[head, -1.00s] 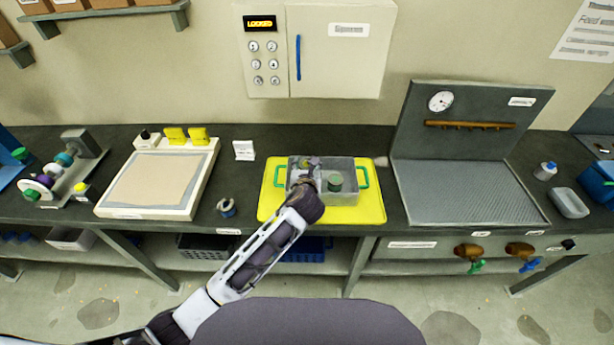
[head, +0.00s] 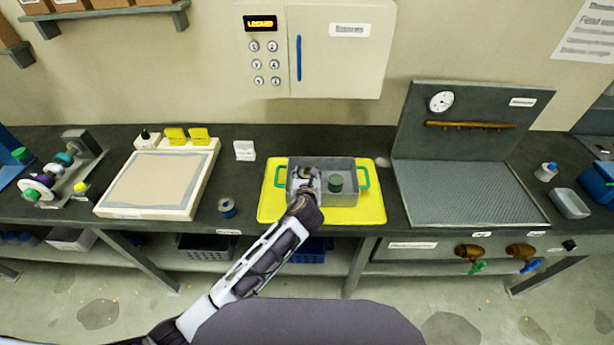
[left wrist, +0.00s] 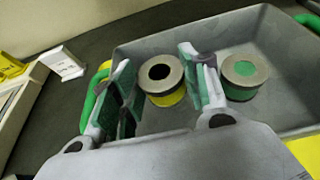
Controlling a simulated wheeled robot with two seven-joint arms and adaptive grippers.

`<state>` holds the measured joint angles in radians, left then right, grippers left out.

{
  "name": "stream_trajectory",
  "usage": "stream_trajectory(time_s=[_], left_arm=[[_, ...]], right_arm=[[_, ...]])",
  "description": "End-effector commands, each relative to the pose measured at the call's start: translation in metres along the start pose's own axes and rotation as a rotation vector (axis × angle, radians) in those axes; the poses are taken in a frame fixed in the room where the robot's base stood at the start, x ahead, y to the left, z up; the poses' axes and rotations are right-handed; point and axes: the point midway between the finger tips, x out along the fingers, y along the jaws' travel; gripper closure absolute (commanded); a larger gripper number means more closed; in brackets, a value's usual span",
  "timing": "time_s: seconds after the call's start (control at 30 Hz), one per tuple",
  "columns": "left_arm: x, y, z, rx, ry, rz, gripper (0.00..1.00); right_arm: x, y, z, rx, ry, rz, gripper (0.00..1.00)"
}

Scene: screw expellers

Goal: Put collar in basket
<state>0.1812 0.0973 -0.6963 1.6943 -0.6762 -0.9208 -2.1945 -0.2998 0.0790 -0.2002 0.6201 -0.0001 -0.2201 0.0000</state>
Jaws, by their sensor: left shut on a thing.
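The basket is a grey open-topped bin (head: 355,166) with green handles, standing on a yellow mat (head: 270,207). It also shows in the left wrist view (left wrist: 285,40). My left gripper (head: 306,178) is over the left part of the basket. In the left wrist view its fingers (left wrist: 160,88) are on either side of a grey-topped collar (left wrist: 160,72) with a dark hole and a yellow band, and are shut on it. I cannot tell whether this collar touches the basket floor. A second collar with a green centre (head: 336,184) sits in the basket to its right. My right gripper is not in view.
A blue-and-grey ring part (head: 227,208) lies on the dark counter left of the mat. A pale tray board (head: 150,185) and yellow blocks (head: 187,136) are further left. A dark panel with a gauge (head: 441,101) stands to the right.

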Motion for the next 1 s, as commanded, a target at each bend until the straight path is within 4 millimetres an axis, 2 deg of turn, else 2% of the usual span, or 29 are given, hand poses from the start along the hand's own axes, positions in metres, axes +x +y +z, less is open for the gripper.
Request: stream_trajectory(time_s=[0.9, 0.93, 1.0], left_arm=[[0.004, 0.000, -0.012, 0.001, 0.001, -0.001, 0.84], [0.005, 0.000, -0.013, 0.001, 0.003, 0.000, 0.51], [0.005, 0.000, -0.013, 0.001, 0.004, 0.000, 0.42]], right_arm=[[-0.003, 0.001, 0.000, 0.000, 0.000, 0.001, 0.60], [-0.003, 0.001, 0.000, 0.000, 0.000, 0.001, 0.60], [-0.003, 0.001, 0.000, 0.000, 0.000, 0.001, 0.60]])
